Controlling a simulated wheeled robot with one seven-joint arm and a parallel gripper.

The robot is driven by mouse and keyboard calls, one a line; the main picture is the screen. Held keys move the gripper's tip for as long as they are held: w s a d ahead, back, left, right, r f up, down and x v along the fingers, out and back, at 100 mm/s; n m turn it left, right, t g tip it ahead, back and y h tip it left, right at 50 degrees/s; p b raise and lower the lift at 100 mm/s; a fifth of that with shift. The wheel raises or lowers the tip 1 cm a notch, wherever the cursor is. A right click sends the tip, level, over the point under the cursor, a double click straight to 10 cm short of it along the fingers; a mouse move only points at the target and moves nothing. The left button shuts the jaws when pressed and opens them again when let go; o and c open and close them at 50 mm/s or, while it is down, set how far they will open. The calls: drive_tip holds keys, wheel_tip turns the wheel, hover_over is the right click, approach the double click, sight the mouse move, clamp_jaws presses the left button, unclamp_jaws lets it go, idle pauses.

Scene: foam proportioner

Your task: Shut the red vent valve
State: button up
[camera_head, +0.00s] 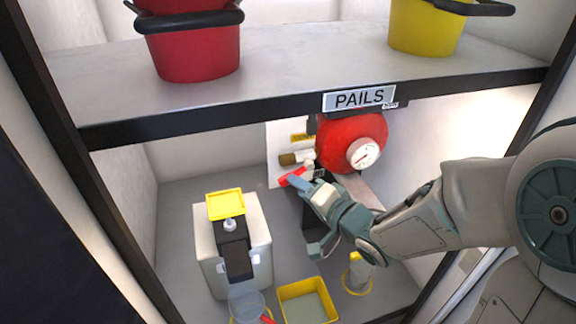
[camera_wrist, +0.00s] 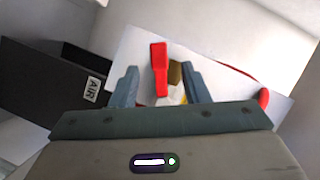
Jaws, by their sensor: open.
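The red vent valve handle (camera_head: 292,176) shows in the head view just left of my gripper's fingertips, below a brass fitting (camera_head: 290,159) on a white panel (camera_head: 273,150). My gripper (camera_wrist: 162,84) is open, with a finger on each side of the handle and a visible gap to both. In the head view my gripper (camera_head: 300,186) hides part of the valve. Whether the fingertips touch the handle cannot be told.
A red tank (camera_head: 340,135) with a round gauge (camera_head: 363,153) is right of the valve. A shelf (camera_head: 300,60) labelled PAILS spans above my arm, holding red and yellow pails. A white unit with a yellow lid (camera_head: 225,204) and a yellow tray (camera_head: 282,291) stand below.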

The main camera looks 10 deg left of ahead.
drive_tip(key=shift+p+x, duration=1.4)
drive_tip(key=shift+x, duration=1.5)
drive_tip(key=shift+f, duration=0.1)
clamp_jaws()
